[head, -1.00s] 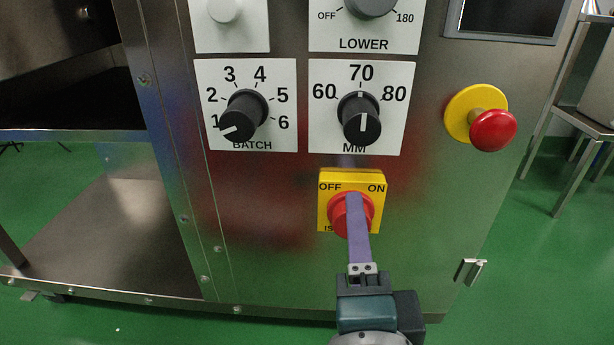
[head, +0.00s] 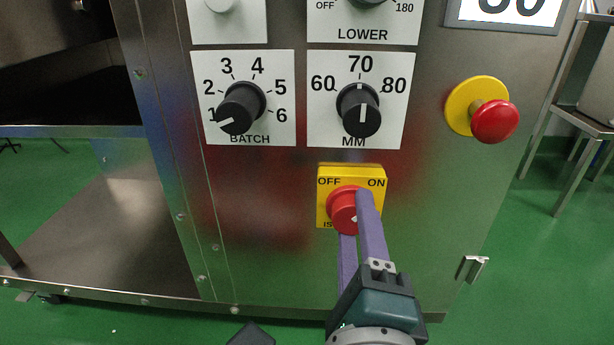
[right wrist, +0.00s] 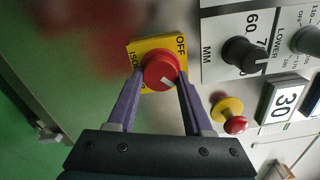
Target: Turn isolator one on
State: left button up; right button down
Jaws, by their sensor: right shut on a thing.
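Isolator one is a red rotary knob (head: 342,208) on a yellow plate (head: 324,200) marked OFF and ON, low on the steel panel. My right gripper (head: 357,212) is shut on the knob, with a purple finger on either side of it. The right wrist view shows the knob (right wrist: 158,68) between the two fingers, with its white mark turned away from OFF, towards the side where ON lies. There a finger hides the ON label.
A red emergency stop button (head: 494,121) is up and right of the isolator. The BATCH knob (head: 240,107) and MM knob (head: 359,110) are above. A lit display (right wrist: 285,99) reads 30. A steel bracket (head: 471,268) juts out at lower right.

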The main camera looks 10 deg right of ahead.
jog(key=shift+c, duration=1.5)
grip_release()
jog(key=shift+s+a, duration=0.1)
jog(key=shift+s, duration=0.25)
jog(key=p+v, duration=0.3)
jog(key=v, duration=0.6)
jog(key=shift+s, duration=0.15)
